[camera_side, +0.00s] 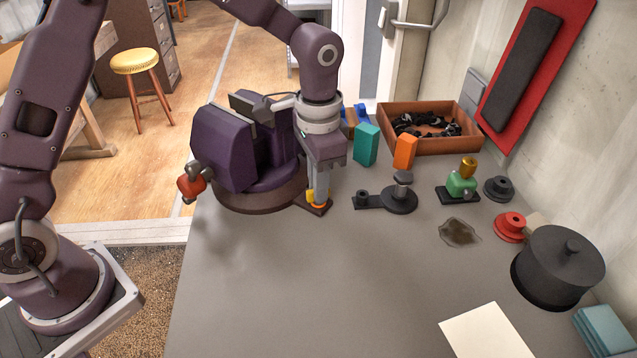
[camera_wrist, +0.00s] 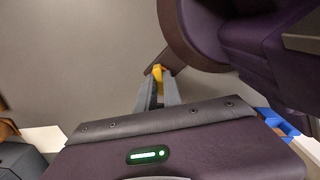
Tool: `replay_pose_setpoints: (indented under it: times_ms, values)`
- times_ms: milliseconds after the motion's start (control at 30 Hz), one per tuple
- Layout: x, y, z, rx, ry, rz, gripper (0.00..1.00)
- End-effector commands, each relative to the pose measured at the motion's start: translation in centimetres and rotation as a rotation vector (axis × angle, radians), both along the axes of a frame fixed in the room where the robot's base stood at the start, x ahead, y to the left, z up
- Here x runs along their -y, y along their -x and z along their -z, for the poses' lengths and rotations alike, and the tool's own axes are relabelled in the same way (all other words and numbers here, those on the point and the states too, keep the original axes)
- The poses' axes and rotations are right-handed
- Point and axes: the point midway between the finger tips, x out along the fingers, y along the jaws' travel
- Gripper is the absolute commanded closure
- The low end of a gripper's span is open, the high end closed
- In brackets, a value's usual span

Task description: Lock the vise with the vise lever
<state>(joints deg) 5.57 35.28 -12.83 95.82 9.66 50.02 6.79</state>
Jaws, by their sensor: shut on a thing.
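The purple vise (camera_side: 225,150) stands on its round dark base at the far left of the grey bench, and part of it shows at the upper right of the wrist view (camera_wrist: 262,42). The vise lever (camera_side: 318,207) is a short brown arm with a yellow grip, sticking out from the right side of the base; its yellow end also shows in the wrist view (camera_wrist: 157,69). My gripper (camera_side: 319,193) points down beside the vise, its fingers shut around the yellow grip. The fingers (camera_wrist: 158,88) hide most of the grip.
An orange-brown tray (camera_side: 430,147) with black items is at the back. Teal (camera_side: 366,145) and orange (camera_side: 405,151) blocks, a black fixture (camera_side: 400,199), a green part (camera_side: 461,184) and a black pot (camera_side: 557,268) stand to the right.

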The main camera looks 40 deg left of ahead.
Motion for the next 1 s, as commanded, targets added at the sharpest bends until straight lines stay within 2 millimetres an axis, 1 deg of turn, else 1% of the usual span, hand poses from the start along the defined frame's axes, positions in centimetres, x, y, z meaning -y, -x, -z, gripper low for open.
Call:
replay_pose_setpoints:
  times_ms: [500, 533, 600, 633, 900, 967, 1000]
  values:
    - [0.0, -0.1, -0.1, 0.004, 0.001, 0.016, 1.00]
    - [0.0, -0.1, -0.1, 0.004, 0.001, 0.015, 0.83]
    - [0.0, -0.1, -0.1, 0.004, 0.001, 0.015, 0.70]
    - [0.0, -0.1, -0.1, 0.004, 0.001, 0.015, 0.67]
    - [0.0, 0.0, -0.1, 0.002, 0.001, 0.015, 0.67]
    - [0.0, -0.1, -0.6, 0.003, 0.001, 0.015, 0.67]
    - [0.0, -0.1, -1.2, 0.004, 0.001, 0.014, 0.67]
